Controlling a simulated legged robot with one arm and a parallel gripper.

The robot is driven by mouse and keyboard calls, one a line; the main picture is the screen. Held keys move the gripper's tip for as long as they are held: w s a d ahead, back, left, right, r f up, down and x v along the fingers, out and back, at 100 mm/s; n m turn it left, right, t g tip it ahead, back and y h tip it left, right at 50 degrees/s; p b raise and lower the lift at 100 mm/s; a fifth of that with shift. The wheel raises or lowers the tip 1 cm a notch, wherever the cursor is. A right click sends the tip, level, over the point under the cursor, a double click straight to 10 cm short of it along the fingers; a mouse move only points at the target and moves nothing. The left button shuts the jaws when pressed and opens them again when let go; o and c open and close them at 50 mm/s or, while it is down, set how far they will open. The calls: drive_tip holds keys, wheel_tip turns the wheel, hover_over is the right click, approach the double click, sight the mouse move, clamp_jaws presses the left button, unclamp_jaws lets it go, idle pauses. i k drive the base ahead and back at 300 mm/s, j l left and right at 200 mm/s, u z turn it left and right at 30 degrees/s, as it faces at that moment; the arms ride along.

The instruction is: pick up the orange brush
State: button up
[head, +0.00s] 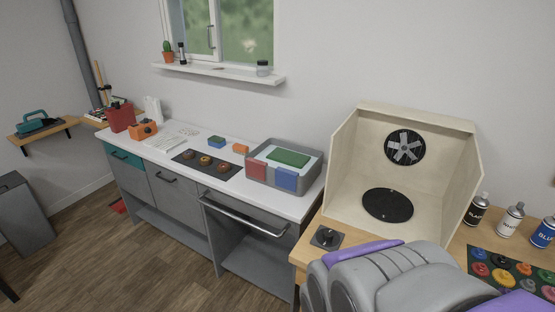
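I cannot make out a clear orange brush in the head view. Orange items on the white counter (220,187) are a boxy piece with a dark part (143,130) at its left end and a small orange block (241,148) near the middle. Neither can be told to be a brush at this size. A tan upright piece (100,79) stands by the pipe at the far left, too small to identify. Grey and purple parts of my own arm fill the lower right. My gripper's fingertips do not show.
A wooden booth (456,175) with a fan, spray cans (511,220) and paint pots (504,276) occupies the right table (462,238). Wooden floor (150,268) is open at front left.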

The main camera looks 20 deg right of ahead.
sight(243, 150)
drive_tip(key=i+j, duration=0.5)
drive_tip(key=i, duration=0.25)
drive_tip(key=i+j+z, duration=0.1)
drive_tip(key=i+j, duration=0.4)
drive_tip(key=i, duration=0.25)
drive_tip(key=i+j, duration=1.15)
drive_tip(key=i, duration=0.3)
drive_tip(key=l+z, duration=0.05)
